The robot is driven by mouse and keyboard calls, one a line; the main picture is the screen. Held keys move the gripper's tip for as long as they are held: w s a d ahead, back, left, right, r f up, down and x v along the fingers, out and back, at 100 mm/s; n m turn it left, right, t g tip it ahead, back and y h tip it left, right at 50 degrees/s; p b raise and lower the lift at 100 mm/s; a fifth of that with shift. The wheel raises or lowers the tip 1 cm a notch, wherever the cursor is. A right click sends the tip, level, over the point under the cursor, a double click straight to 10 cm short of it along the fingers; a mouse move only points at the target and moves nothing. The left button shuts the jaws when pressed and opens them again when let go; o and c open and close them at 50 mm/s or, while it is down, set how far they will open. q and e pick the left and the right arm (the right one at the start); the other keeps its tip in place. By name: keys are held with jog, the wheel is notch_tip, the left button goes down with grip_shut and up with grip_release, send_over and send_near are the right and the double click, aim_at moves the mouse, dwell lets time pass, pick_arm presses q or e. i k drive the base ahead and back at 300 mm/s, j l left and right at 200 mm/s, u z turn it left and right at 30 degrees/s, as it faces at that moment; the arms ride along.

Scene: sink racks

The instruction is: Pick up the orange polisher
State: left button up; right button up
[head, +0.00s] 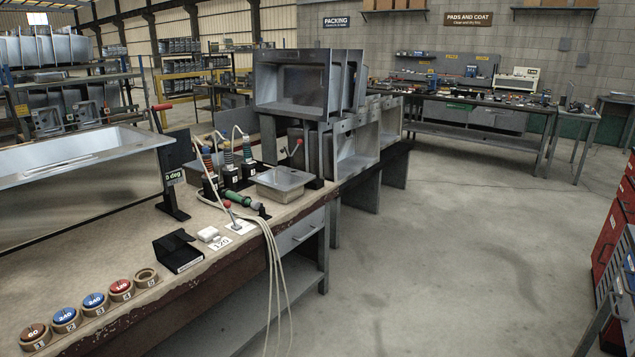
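Several upright tools with coiled, coloured bodies and pale hoses stand in dark holders on the workbench. The leftmost one (207,160) has orange-red on its body and looks like the orange polisher, though it is small and I cannot be sure. A green-handled tool (240,199) lies on the bench in front of them. Neither of my grippers is in view.
The workbench (150,277) holds numbered discs (66,316), a black case (178,249) and a small metal box (283,182). A steel sink (80,152) and a red-handled lever (162,107) stand left. Hoses (270,240) hang over the front edge. Floor (440,250) at right is clear.

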aim_at(208, 160)
jog(key=i+z, duration=0.45)
jog(key=i, duration=0.6)
